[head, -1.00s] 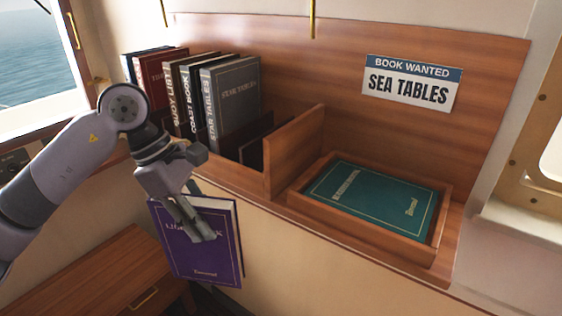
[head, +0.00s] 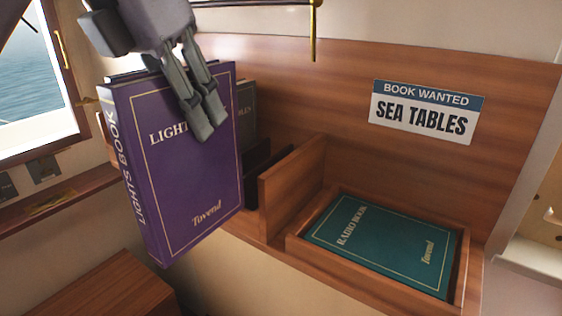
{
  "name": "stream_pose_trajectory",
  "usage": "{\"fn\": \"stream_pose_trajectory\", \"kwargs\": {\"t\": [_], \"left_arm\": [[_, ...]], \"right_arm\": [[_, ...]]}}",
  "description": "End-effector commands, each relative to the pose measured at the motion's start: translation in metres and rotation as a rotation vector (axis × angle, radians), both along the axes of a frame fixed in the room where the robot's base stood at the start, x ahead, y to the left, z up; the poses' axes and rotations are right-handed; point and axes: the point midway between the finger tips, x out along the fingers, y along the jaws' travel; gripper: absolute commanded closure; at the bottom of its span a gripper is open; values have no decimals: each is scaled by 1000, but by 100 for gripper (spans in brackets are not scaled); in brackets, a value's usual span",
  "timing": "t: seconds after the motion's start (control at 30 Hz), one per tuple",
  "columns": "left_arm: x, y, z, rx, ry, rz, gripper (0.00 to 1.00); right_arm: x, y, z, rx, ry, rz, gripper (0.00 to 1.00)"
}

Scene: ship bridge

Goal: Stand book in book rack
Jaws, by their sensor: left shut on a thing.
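My left gripper (head: 203,112) is shut on a purple book (head: 185,185) titled "Lights Book". It grips the book by its top edge and holds it upright, slightly tilted, in front of the book rack (head: 258,165). The book hides most of the rack and the books standing in it. A grey book (head: 245,115) in the rack shows just past its right edge. Dark dividers and an empty-looking slot show right of that, beside a wooden partition (head: 290,190). My right gripper is not in view.
A teal "Radio Book" (head: 385,240) lies flat in a wooden tray (head: 375,295) right of the partition. A sign (head: 423,110) on the back panel reads "Book Wanted, Sea Tables". A brass rod (head: 313,35) hangs above. A wooden desk (head: 110,285) is below left.

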Motion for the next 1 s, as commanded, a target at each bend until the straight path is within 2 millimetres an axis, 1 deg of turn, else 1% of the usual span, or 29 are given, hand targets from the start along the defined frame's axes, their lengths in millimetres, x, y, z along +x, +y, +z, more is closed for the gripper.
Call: {"fn": "stream_pose_trajectory", "kwargs": {"t": [0.03, 0.27, 0.4, 0.5, 0.7, 0.77, 0.83, 0.9, 1.0], "left_arm": [[9, -8, 3, -1, 6, -3, 100], [58, -42, 4, -2, 7, -5, 100], [88, -61, 7, -2, 6, -2, 100], [108, -73, 6, -1, 4, -2, 100], [140, -95, 6, -2, 3, -2, 100], [148, -100, 5, -1, 3, -3, 100], [149, -99, -10, 1, 3, -4, 100], [148, -98, -19, 0, 2, -5, 100], [148, -98, -27, -1, 0, -4, 100]], "right_arm": [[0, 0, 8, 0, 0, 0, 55], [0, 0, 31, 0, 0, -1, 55], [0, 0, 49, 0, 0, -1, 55], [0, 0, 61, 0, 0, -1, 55], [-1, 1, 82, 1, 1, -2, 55], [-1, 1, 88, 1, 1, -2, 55], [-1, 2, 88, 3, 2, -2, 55], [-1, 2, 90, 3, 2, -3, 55], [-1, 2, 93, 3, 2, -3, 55]]}}
